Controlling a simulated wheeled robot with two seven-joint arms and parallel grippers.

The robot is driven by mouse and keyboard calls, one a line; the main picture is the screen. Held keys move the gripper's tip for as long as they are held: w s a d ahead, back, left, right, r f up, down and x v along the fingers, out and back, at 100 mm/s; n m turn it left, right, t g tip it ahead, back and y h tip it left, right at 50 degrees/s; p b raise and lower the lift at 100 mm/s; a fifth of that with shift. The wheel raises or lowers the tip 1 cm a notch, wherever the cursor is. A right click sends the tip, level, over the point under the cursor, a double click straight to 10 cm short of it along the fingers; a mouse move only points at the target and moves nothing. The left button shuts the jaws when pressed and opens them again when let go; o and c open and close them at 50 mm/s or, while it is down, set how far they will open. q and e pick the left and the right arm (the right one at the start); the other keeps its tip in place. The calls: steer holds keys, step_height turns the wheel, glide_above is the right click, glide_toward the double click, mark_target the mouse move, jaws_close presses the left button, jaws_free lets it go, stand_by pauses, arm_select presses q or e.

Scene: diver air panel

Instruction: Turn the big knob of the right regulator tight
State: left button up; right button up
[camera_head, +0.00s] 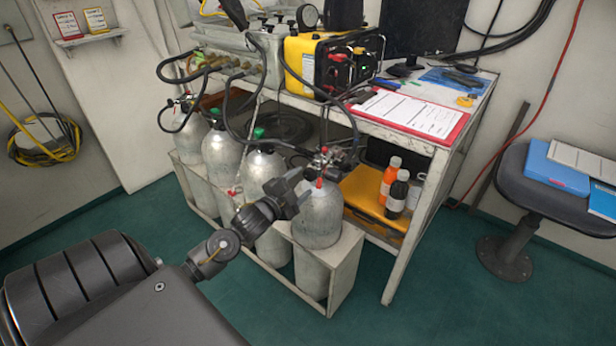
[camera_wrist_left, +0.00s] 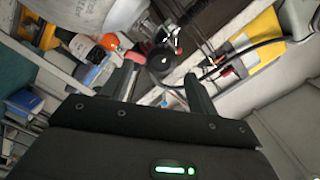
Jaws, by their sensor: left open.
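The right regulator (camera_head: 328,164) sits on the rightmost grey cylinder (camera_head: 320,220), with a red part and black hoses. In the left wrist view its round black knob (camera_wrist_left: 161,62) shows just beyond the gap between my fingertips. My left gripper (camera_head: 300,190) is beside the top of that cylinder, a little below and left of the regulator. It also shows in the left wrist view (camera_wrist_left: 165,78), with its two fingers apart and nothing gripped. I cannot tell whether the fingers touch the knob. My right gripper is not in view.
Other cylinders (camera_head: 222,150) stand left of it in a white rack (camera_head: 345,262). The bench (camera_head: 470,125) above carries a yellow case (camera_head: 308,60) and a red clipboard (camera_head: 420,115). Bottles (camera_head: 397,195) stand on the lower shelf. Black hoses hang near the regulator.

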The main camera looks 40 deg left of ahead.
arm_select(q)
steer(key=shift+s+d+r, duration=0.1)
steer(key=shift+s+d, duration=0.05)
steer(key=shift+s, duration=2.55)
